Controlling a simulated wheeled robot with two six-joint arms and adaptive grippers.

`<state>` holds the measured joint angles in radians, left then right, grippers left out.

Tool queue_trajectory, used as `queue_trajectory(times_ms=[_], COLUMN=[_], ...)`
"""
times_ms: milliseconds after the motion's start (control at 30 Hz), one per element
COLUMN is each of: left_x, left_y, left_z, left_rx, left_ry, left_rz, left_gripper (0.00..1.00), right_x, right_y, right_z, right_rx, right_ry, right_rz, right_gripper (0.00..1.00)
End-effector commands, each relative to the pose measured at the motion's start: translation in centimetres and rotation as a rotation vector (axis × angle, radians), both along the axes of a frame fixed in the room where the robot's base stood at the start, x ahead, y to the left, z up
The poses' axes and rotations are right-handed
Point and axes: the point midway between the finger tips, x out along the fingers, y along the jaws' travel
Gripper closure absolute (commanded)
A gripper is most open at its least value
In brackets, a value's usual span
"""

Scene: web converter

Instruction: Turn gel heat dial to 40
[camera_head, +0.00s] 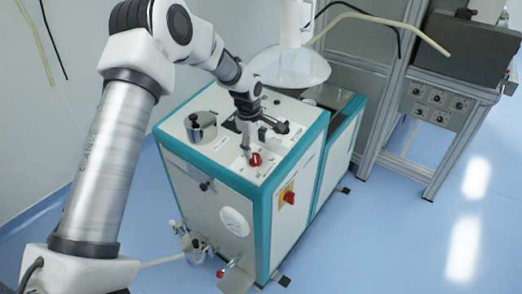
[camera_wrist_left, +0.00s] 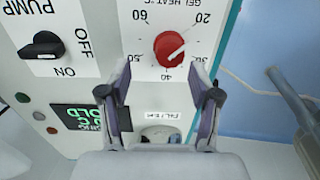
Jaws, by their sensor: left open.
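The red gel heat dial (camera_wrist_left: 169,48) sits on a white label panel with numbers 20 to 60 around it; 40 is at the bottom. A white line crosses its face diagonally, one end toward the right between 20 and 30; I cannot tell which end is the pointer. In the head view the dial (camera_head: 256,159) is on top of the teal and white machine (camera_head: 262,205). My left gripper (camera_wrist_left: 160,72) is open and empty, its fingertips to either side of the dial's lower edge, apart from it. It also shows over the dial in the head view (camera_head: 249,148).
A black pump switch (camera_wrist_left: 42,47), a green display (camera_wrist_left: 80,118) and a filter label (camera_wrist_left: 163,115) lie near the dial. A metal pot (camera_head: 200,126) stands on the machine's top. A red and yellow switch (camera_head: 287,194) is on its side. Blue floor is clear at right.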

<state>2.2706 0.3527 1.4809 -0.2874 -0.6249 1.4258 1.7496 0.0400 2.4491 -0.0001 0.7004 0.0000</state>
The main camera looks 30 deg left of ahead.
Motion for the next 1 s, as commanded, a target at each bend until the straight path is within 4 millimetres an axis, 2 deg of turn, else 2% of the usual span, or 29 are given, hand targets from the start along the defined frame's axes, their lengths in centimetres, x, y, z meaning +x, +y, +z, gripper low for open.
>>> queue_trajectory(times_ms=[100, 233, 367, 567, 600, 733, 1000], left_x=[0.3, 0.7, 0.8, 0.8, 0.8, 0.8, 0.7], left_y=[0.0, -0.1, -0.1, -0.1, -0.1, -0.1, -0.1], left_z=[-2.4, -4.5, -5.4, -5.5, -5.5, -5.5, -5.7], left_rx=[0.0, 0.001, 0.0, 0.0, 0.0, 0.0, 0.0], left_ry=[0.004, 0.002, 0.001, 0.0, 0.0, 0.001, 0.004], left_rz=[-0.001, -0.002, -0.002, -0.002, -0.002, -0.002, -0.003], left_gripper=[0.37, 0.37, 0.37, 0.37, 0.51, 0.97, 0.97], right_x=[-0.1, -0.1, 0.0, 0.0, 0.0, 0.0, 0.0], right_y=[0.0, 0.0, 0.0, 0.0, 0.0, 0.0, 0.0], right_z=[0.7, 0.9, 0.9, 0.9, 0.9, 0.9, 0.9], right_rx=[0.0, 0.0, 0.0, 0.0, 0.0, 0.0, 0.0], right_ry=[0.002, 0.002, 0.001, 0.001, 0.001, 0.001, 0.001], right_rz=[0.0, 0.0, 0.0, 0.0, 0.0, 0.0, 0.0], right_gripper=[0.61, 0.61, 0.61, 0.61, 0.61, 0.61, 0.61])
